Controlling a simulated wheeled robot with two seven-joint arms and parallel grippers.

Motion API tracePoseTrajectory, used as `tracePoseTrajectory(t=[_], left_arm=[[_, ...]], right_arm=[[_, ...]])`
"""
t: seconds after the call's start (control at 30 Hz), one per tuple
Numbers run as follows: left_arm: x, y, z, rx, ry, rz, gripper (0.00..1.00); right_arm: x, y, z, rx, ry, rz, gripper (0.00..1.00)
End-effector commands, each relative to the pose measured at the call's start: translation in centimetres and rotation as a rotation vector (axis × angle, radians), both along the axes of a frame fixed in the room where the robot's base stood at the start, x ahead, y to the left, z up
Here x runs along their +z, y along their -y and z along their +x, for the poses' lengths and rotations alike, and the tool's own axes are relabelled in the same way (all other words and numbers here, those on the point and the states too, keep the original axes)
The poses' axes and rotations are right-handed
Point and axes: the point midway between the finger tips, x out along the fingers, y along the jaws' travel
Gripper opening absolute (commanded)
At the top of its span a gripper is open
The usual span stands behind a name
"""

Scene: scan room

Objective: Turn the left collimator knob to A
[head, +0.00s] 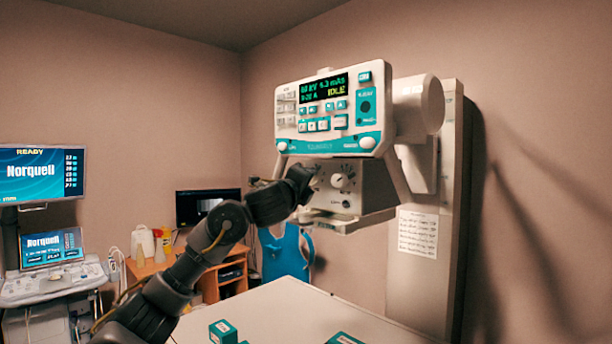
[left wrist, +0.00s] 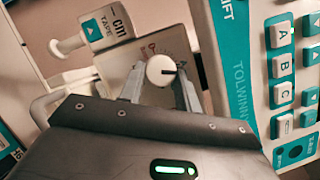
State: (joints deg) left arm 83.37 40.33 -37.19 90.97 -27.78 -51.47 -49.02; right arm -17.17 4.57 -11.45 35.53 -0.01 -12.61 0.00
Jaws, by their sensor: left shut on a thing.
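The collimator box (head: 365,195) hangs under the control console. Its right knob (head: 341,181) is white and in plain sight in the head view. My left gripper (head: 312,180) is at the left part of the box front and hides the left knob there. In the left wrist view, the left knob (left wrist: 161,70) is a round white dial with a dark pointer line aimed right, towards the console. The fingers of my left gripper (left wrist: 161,88) are shut on it, one on each side. My right gripper is not in view.
The console (head: 330,108) with a display reading IDLE is just above the box. It shows close on the right of the left wrist view, with a tape handle (left wrist: 85,33) at upper left. A pale table (head: 290,315) with teal boxes (head: 223,332) lies below.

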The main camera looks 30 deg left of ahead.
Motion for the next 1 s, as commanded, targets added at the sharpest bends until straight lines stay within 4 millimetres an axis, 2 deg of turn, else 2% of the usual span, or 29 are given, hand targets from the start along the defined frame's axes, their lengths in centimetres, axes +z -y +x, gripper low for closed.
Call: tracePoseTrajectory(t=[0.03,0.1,0.4,1.0], left_arm=[[0.6,0.0,0.0,0.000,-0.011,-0.035,0.10],[0.6,0.1,0.0,-0.001,-0.025,-0.082,0.10],[0.6,0.1,0.0,-0.001,-0.065,-0.222,0.10],[0.4,0.0,-0.1,0.000,-0.079,-0.271,0.10]], right_arm=[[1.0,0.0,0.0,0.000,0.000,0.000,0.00],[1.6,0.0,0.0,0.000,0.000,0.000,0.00],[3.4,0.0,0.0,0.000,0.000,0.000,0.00],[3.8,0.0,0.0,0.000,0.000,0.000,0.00]])
